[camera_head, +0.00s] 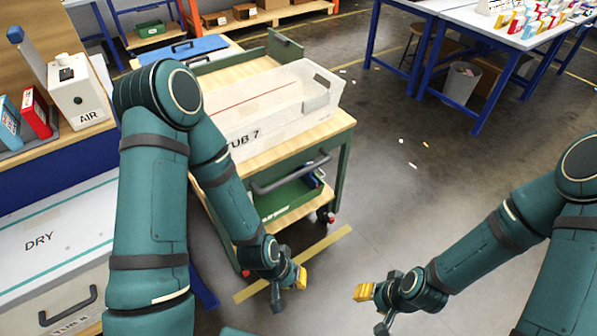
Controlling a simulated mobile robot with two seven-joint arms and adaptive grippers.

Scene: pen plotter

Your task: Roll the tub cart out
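The tub cart (341,126) is a green-framed cart with a wooden top, standing left of centre. A translucent white tub (262,118) marked "TUB 7" sits on its top. A dark bar handle (292,173) runs along the cart's near end. My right gripper (373,307) is open and empty, further right over the floor. My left arm hides the cart's left side.
A green bin (287,198) lies on the cart's lower shelf. A yellow floor strip (292,264) crosses before the cart. A bench with an "AIR" box (78,92) and a "DRY" chest (50,245) stand left. Blue-legged tables (480,75) and a waste bin (461,83) stand back right. Floor right is mostly clear.

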